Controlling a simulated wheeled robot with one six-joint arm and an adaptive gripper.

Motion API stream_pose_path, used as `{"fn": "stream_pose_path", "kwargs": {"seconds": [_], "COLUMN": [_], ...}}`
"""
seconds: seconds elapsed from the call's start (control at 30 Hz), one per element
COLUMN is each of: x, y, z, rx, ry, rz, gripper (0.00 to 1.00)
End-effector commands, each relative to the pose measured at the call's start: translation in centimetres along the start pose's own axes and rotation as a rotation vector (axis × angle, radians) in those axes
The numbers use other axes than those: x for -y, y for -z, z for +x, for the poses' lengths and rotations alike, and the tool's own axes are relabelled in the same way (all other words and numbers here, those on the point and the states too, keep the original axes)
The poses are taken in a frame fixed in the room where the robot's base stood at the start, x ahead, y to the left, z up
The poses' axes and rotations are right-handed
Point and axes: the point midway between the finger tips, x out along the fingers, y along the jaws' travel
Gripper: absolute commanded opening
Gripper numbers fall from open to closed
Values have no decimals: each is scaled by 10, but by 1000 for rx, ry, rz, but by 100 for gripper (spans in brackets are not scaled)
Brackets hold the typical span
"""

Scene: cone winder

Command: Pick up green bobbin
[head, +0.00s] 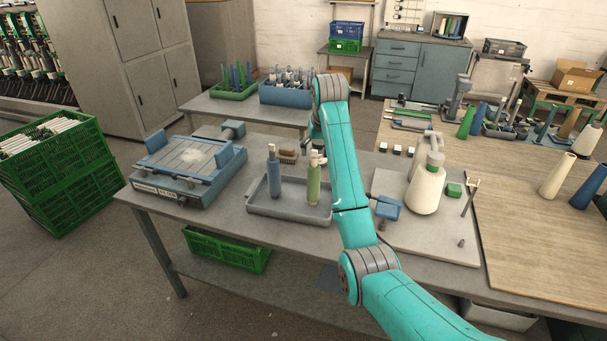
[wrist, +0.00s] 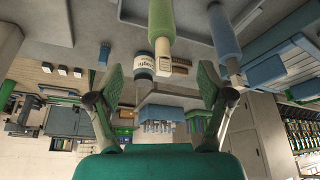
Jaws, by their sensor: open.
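The green bobbin (head: 313,184) stands upright in a shallow grey tray (head: 262,207) on the workbench, just left of my arm in the head view. A blue bobbin (head: 273,176) stands upright to its left in the same tray. The wrist view is upside down; there the green bobbin (wrist: 161,20) hangs from the top edge, ending in a pale tip, and the blue bobbin (wrist: 223,32) is to its right. My gripper (wrist: 160,79) is open and empty, its fingers spread either side of the green bobbin's line, apart from it. In the head view my arm mostly hides the gripper.
A brown brush (head: 289,156) lies behind the tray. A blue-grey machine (head: 187,172) stands left on the bench. A white cone (head: 425,188) on a winder stands right of my arm. A labelled jar (wrist: 143,66) stands near the green bobbin in the wrist view.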

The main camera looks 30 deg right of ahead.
Motion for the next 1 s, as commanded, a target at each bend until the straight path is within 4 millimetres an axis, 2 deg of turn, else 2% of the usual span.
{"fn": "stream_pose_path", "kwargs": {"seconds": [0.13,0.4,0.67,1.0], "x": [-2,-2,-1,2], "y": [3,2,2,2], "z": [1,39,56,98], "rx": [10,10,8,7], "ry": [-2,-2,-1,-1], "rz": [4,3,3,3], "gripper": [79,79,79,79]}}
